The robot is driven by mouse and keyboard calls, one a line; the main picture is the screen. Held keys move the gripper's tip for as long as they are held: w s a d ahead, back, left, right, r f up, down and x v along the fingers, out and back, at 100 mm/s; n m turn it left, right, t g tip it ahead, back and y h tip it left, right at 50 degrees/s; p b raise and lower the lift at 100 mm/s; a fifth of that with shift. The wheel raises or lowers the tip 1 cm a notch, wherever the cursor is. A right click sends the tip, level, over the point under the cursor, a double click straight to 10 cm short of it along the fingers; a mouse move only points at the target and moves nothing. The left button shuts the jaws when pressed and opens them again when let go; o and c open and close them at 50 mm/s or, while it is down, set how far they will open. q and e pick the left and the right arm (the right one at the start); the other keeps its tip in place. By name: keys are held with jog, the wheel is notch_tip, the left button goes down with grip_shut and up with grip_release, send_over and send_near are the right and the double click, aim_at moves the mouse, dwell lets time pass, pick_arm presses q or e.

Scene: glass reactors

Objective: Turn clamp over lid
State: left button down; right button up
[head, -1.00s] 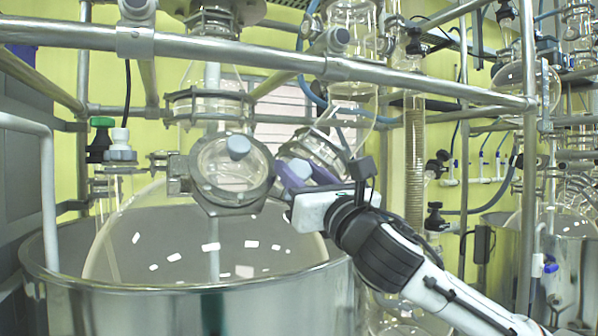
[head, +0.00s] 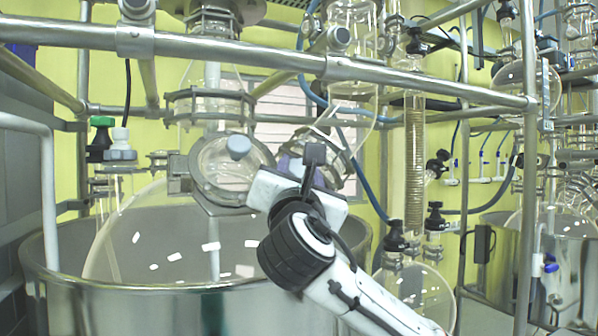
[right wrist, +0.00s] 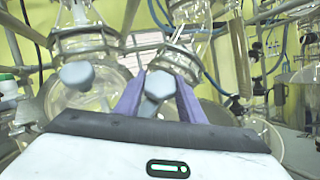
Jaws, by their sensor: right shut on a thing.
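The reactor's slanted right port (head: 343,165) has a round glass opening with a metal clamp ring. In the right wrist view, a grey clamp knob (right wrist: 158,84) in front of this port sits between the two purple fingers of my right gripper (right wrist: 157,100), which is shut on it. In the head view my right gripper (head: 292,168) is in front of the port, and its white body hides the knob and part of the ring. A second round glass lid (head: 225,168) with its own grey knob (head: 238,147) is just to the left. My left gripper is not in view.
A large glass vessel (head: 140,240) sits in a steel bath (head: 130,305) below the ports. Metal frame bars (head: 240,50) cross above. Bottles with black caps (head: 395,240) stand right, behind my arm. Glass columns and hoses fill the background.

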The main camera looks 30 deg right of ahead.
aim_at(290, 167)
jog(key=m+g+h, duration=0.2)
jog(key=m+g, duration=0.2)
jog(key=m+g+h, duration=0.2)
jog(key=m+g, duration=0.2)
jog(key=m, duration=0.1)
jog(key=shift+a, duration=0.15)
jog(key=m+g, duration=0.5)
jog(key=shift+g, duration=0.3)
jog(key=shift+m+y, duration=0.3)
jog(key=o, duration=1)
jog(key=shift+o, duration=0.2)
jog(key=shift+r, duration=0.1)
jog(key=v, duration=0.7)
jog(key=shift+a+b, duration=0.15)
jog(key=shift+b, duration=0.25)
